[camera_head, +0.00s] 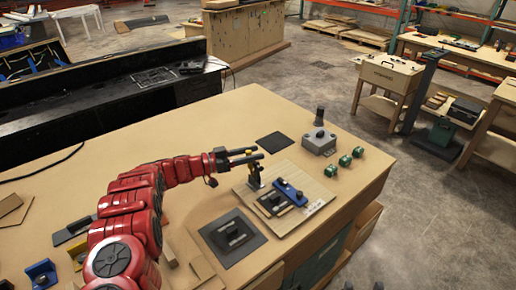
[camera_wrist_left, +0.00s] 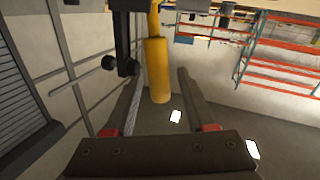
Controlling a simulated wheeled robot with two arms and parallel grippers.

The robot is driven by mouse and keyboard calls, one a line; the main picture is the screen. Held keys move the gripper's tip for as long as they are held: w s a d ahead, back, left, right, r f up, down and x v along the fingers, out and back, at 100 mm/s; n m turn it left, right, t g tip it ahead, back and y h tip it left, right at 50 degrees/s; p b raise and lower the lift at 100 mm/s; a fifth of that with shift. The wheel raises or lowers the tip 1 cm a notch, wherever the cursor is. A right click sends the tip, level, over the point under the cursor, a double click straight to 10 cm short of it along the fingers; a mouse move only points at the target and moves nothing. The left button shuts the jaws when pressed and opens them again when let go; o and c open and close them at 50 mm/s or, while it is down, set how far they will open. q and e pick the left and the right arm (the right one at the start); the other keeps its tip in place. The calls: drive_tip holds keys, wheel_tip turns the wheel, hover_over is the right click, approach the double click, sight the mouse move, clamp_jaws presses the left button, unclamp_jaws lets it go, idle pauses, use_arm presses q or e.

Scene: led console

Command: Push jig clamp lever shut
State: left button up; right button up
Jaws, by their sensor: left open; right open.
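The jig is a light wooden board (camera_head: 312,190) on the workbench. A dark clamp (camera_head: 254,176) stands upright at its far left corner. My left gripper (camera_head: 250,155) is at the top of the clamp, its fingers pointing right. In the left wrist view the yellow lever grip (camera_wrist_left: 157,70) reaches down from the top edge to between the open fingers of my left gripper (camera_wrist_left: 157,103). Gaps show on both sides of the grip, so I see no hold on it. In the head view the lever is mostly hidden by the fingers. My right gripper is not in view.
A blue bracket (camera_head: 290,192) and dark blocks lie on the jig board. A dark mat (camera_head: 232,240) with a part lies nearer. A grey box with a joystick (camera_head: 319,141) and several green parts (camera_head: 345,160) stand to the right. A black pad (camera_head: 275,142) lies behind.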

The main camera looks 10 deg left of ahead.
use_arm(q)
drive_tip(key=shift+x, duration=1.05)
drive_tip(key=shift+c, duration=0.2)
clamp_jaws()
idle(0.5)
